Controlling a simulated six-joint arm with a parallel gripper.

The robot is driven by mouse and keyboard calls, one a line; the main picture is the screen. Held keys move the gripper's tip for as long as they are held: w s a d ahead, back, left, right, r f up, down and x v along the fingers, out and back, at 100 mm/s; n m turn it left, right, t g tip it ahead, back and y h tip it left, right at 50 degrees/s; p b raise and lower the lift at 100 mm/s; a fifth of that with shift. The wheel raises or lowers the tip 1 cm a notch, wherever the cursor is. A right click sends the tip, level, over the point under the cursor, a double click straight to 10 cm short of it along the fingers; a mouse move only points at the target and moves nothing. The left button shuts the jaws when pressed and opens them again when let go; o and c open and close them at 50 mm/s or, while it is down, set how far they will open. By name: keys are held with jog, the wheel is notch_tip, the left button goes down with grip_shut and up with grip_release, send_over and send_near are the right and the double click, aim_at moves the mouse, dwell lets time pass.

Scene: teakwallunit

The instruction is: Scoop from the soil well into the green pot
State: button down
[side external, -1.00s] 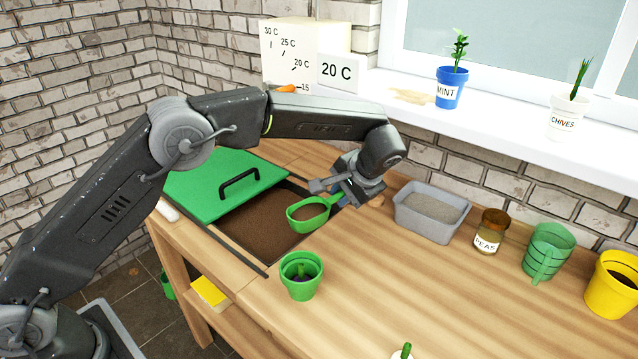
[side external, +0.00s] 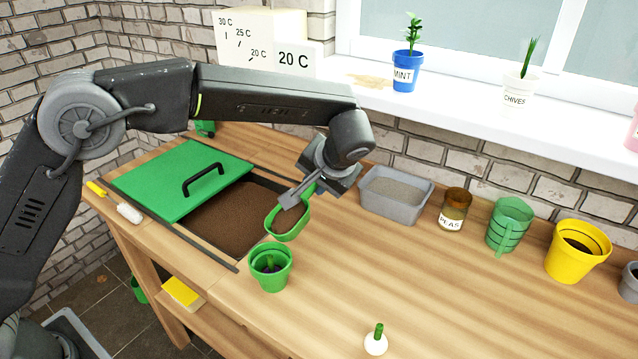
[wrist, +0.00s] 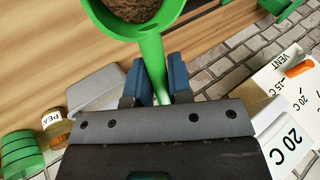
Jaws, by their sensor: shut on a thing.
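My gripper (side external: 312,190) is shut on the handle of the green scoop (side external: 272,226). In the wrist view the blue fingers of my gripper (wrist: 155,85) clasp the green handle, and the scoop (wrist: 152,40) holds brown soil (wrist: 130,8). In the side view the scoop is tilted, just above and behind the rim of the green pot (side external: 270,281). The pot stands upright on the bench, with something dark purple and a green bit inside. The soil well (side external: 222,222) is partly covered by a green lid (side external: 165,182) with a black handle.
A white object with a green top (side external: 376,343) is at the front. The bench between is clear.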

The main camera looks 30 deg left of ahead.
jog(key=shift+s+a+r+n+t, duration=0.1)
jog(key=shift+s+r+n+t, duration=0.25)
jog(key=shift+s+r+t, duration=0.45)
jog(key=shift+s+r+n+t, duration=0.15)
jog(key=shift+s+n+t, duration=0.3)
jog(key=shift+t, duration=0.75)
jog(key=shift+s+a+r+n+t+y, duration=0.1)
jog(key=shift+s+r+n+t, duration=0.15)
jog(key=shift+s+r+t, duration=0.4)
jog(key=shift+s+a+r+n+t+y, duration=0.1)
jog(key=shift+s+r+n+t, duration=0.1)
jog(key=shift+s+r+t, duration=0.45)
jog(key=shift+s+r+n+t+y, duration=0.1)
jog(key=shift+s+r+n+t, duration=0.2)
jog(key=shift+s+t, duration=0.6)
jog(key=shift+s+a+r+n+t+y, duration=0.1)
jog(key=shift+s+r+n+t+y, duration=0.15)
jog(key=shift+s+t, duration=0.4)
jog(key=shift+s+a+r+n+t, duration=0.1)
jog(key=shift+s+r+n+t, duration=0.2)
jog(key=shift+s, duration=0.6)
jog(key=shift+s+a+r+n+t+y, duration=0.15)
jog(key=shift+s+n+t, duration=0.15)
jog(key=shift+s+t, duration=0.35)
jog(key=shift+s+d, duration=0.1)
jog(key=shift+s, duration=0.1)
jog(key=shift+w, duration=0.15)
